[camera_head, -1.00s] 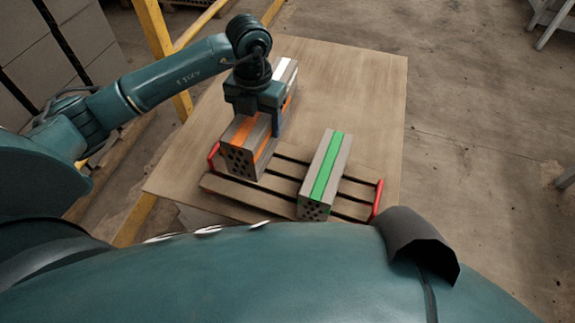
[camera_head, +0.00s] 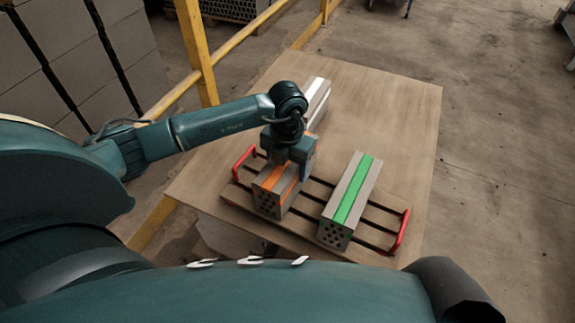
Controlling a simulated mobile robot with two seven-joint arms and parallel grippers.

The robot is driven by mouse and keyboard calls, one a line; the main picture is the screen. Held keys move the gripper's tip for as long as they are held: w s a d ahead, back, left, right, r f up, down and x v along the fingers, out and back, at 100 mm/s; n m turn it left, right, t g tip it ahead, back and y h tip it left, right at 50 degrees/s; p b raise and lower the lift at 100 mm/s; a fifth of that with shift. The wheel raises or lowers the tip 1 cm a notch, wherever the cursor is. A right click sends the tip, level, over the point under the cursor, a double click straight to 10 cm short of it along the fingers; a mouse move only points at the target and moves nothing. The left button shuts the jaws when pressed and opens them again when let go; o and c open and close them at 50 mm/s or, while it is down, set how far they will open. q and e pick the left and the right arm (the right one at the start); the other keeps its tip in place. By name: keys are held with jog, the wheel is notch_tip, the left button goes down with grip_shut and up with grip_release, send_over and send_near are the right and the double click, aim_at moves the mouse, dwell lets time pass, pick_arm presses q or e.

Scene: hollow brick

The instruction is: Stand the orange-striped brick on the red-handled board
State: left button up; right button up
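The orange-striped brick (camera_head: 268,202) is a grey hollow brick with holes in its front end. It is over the left part of the slatted wooden board (camera_head: 375,235). I cannot tell whether it touches the slats. The board has a red handle at its left end (camera_head: 242,160) and another at its right end (camera_head: 400,235). My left gripper (camera_head: 295,170) is above the brick, shut on it from both sides, and hides its rear part. A green-striped brick (camera_head: 350,200) lies on the board to the right, a gap apart. My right gripper is not in view.
A white-striped brick (camera_head: 319,98) lies behind on the wooden table (camera_head: 395,115), partly hidden by my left arm. The table's right and back parts are clear. Yellow rails (camera_head: 197,55) and stacked grey blocks (camera_head: 75,60) stand to the left.

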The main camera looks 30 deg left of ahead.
pick_arm(q)
jog(key=o, duration=1.7)
jog(key=shift+f, duration=0.1)
